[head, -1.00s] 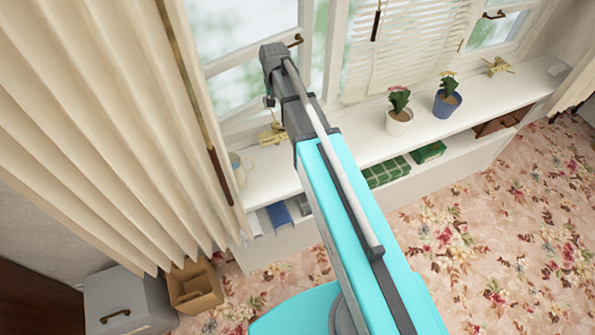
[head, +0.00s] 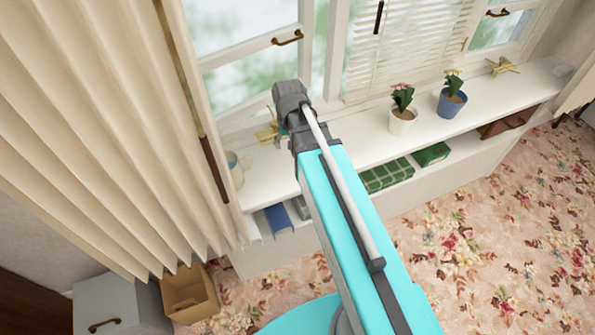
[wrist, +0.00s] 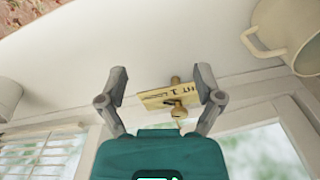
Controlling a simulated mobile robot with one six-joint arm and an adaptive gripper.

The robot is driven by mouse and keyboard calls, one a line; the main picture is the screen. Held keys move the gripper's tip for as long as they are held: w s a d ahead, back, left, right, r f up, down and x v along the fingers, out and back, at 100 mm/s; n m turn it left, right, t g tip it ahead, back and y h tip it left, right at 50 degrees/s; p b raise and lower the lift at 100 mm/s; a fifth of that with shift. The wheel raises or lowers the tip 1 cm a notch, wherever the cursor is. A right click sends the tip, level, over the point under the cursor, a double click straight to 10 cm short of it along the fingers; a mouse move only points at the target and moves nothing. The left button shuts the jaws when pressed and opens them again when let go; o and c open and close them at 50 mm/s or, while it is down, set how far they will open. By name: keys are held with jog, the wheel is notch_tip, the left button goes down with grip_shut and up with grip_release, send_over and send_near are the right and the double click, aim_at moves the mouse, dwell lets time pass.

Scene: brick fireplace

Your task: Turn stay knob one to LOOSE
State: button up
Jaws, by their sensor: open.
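I see no contact with the knob. Which way the knob points is hard to tell. In the head view the brass stay (head: 266,134) shows on the left part of the sill, partly hidden behind my arm.
A cream mug (head: 235,170) stands on the sill left of the stay, also close by in the wrist view (wrist: 290,30). Two potted plants (head: 402,122) and another brass stay (head: 503,66) are farther right. A curtain (head: 110,130) hangs at the left.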

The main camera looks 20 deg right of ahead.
jog(key=s+f+n+b, duration=0.1)
jog(key=s+f+b, duration=0.2)
jog(key=s, duration=0.4)
jog(key=shift+d+f, duration=0.15)
jog(key=shift+f, duration=0.15)
jog(key=shift+s, duration=0.1)
dwell(1.1)
